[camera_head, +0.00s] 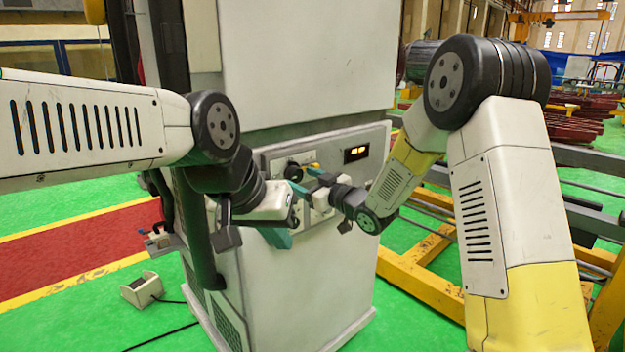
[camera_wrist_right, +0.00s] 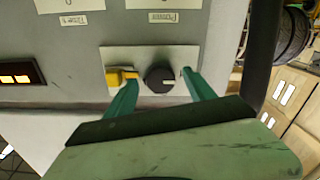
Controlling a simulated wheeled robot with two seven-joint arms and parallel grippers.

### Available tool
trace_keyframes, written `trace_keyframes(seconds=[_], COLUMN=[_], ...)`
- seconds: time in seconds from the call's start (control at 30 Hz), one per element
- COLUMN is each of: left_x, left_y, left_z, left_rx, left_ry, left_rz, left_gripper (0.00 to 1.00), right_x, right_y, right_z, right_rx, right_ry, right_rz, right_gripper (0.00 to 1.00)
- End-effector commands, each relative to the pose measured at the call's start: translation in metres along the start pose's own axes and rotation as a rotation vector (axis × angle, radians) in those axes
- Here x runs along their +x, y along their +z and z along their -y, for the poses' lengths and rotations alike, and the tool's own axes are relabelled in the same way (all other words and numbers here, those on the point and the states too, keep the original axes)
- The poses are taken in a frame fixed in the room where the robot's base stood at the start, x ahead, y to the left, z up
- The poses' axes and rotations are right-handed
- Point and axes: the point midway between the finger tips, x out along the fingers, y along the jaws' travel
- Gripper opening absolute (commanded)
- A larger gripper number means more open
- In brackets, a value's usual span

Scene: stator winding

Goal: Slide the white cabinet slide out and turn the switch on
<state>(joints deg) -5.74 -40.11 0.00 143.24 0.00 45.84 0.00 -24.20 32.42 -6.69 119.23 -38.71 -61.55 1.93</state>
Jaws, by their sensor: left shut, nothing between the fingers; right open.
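The white cabinet (camera_head: 290,275) stands in the middle of the head view, with a control panel on its front. A black rotary switch (camera_wrist_right: 159,77) sits on a pale plate in the right wrist view, beside a small yellow part (camera_wrist_right: 122,77). My right gripper (camera_wrist_right: 160,84) is open, with one teal fingertip on each side of the switch; the left-hand fingertip overlaps the yellow part. I cannot tell whether the fingers touch the switch. My left gripper (camera_head: 279,238) is shut and empty, low in front of the cabinet. My arms hide part of the panel.
A lit orange display (camera_head: 356,154) is on the panel, and it also shows in the right wrist view (camera_wrist_right: 15,79). Yellow frames (camera_head: 420,250) stand right of the cabinet. A small box (camera_head: 142,290) with a cable lies on the green floor at left.

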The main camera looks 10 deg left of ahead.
Motion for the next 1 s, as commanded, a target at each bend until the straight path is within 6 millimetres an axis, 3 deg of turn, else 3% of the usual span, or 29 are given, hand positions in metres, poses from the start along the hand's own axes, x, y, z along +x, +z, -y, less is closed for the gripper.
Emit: trace_keyframes(seconds=[0.37, 0.47, 0.7, 1.0], left_x=[0.0000, 0.0000, 0.0000, 0.0000], left_y=[0.0000, 0.0000, 0.0000, 0.0000], left_z=[0.0000, 0.0000, 0.0000, 0.0000], left_rx=[0.000, 0.000, 0.000, 0.000], left_ry=[0.000, 0.000, 0.000, 0.000], left_rz=[0.000, 0.000, 0.000, 0.000], left_gripper=[0.00, 0.00, 0.00, 0.00], right_x=[0.0098, 0.0097, 0.0095, 0.0095], right_y=[-0.0001, -0.0001, -0.0001, -0.0003], right_z=[-0.0003, -0.0002, -0.0002, 0.0000], right_rx=[0.000, 0.000, 0.000, 0.040], right_ry=[0.001, 0.001, 0.001, 0.001], right_rz=[0.001, 0.001, 0.001, 0.000], right_gripper=[0.63, 0.48, 0.01, 0.01])
